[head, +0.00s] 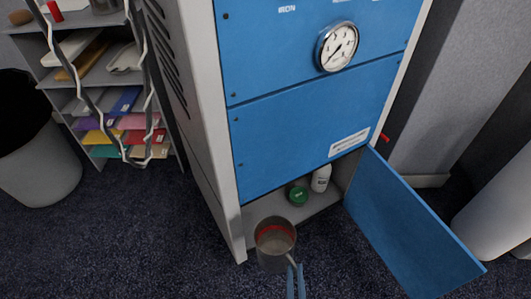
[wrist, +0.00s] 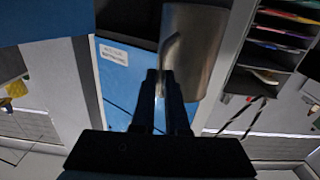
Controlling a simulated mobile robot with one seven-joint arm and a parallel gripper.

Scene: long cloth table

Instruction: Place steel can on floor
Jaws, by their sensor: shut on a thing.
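The steel can (head: 275,249) is a grey, open-topped metal can with a side handle and a reddish band showing inside its rim. In the head view it is in front of the open bottom of the blue cabinet. In the wrist view the can (wrist: 207,42) is just beyond the fingers. My gripper (head: 296,281) is shut on its handle; the fingers also show in the wrist view (wrist: 165,85). The dark blue carpet floor (head: 130,235) shows around the cabinet. I cannot tell how high the can is above it.
The cabinet's lower compartment holds a green-lidded jar (head: 298,192) and a white bottle (head: 320,179). Its blue door (head: 410,225) hangs open to the right. A grey bin (head: 40,165) and a shelf rack (head: 70,110) stand at left. Carpet at lower left is clear.

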